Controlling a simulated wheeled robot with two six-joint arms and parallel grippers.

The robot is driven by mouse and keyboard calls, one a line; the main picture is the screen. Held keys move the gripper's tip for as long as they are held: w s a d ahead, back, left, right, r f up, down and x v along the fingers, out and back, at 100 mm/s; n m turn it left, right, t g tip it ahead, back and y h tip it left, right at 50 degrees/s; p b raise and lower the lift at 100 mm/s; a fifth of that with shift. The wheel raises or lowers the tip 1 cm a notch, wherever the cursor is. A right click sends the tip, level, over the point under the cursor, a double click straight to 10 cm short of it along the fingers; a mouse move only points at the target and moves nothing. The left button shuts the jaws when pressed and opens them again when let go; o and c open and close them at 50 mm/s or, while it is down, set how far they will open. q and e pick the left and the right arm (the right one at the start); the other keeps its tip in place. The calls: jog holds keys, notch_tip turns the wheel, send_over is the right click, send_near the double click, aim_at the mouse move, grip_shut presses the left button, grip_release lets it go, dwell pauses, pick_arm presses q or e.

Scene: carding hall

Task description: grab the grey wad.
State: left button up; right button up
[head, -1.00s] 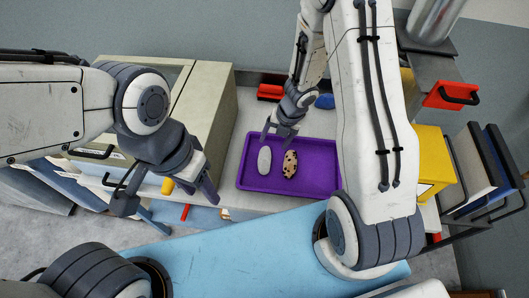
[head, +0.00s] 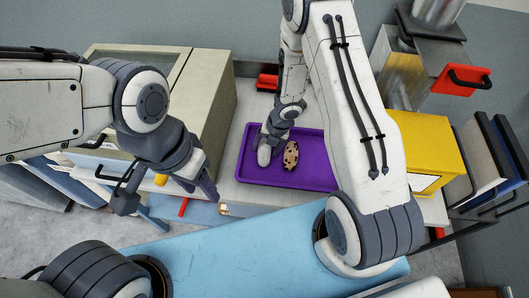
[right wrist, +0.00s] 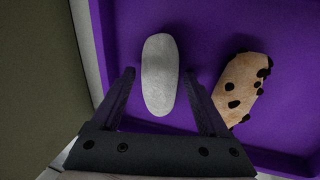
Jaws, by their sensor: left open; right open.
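The grey wad (right wrist: 160,75) is a pale, smooth oval lying in the purple tray (right wrist: 210,20). In the head view the wad (head: 264,156) shows at the tray's left part, partly covered by my right gripper (head: 270,142). In the right wrist view my right gripper (right wrist: 160,80) is open, with one finger on each side of the wad's lower part and a gap showing at both sides. I cannot tell the fingers' height over the tray. My left gripper (head: 165,202) is open and empty, left of the tray.
A tan lump with black spots (right wrist: 240,85) lies in the tray right of the wad; it also shows in the head view (head: 291,155). A beige box (head: 205,110) stands close on the tray's left. A yellow box (head: 425,150) stands at the right.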

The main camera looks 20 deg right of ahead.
jog(key=shift+f, duration=0.1)
jog(key=c, duration=1.1)
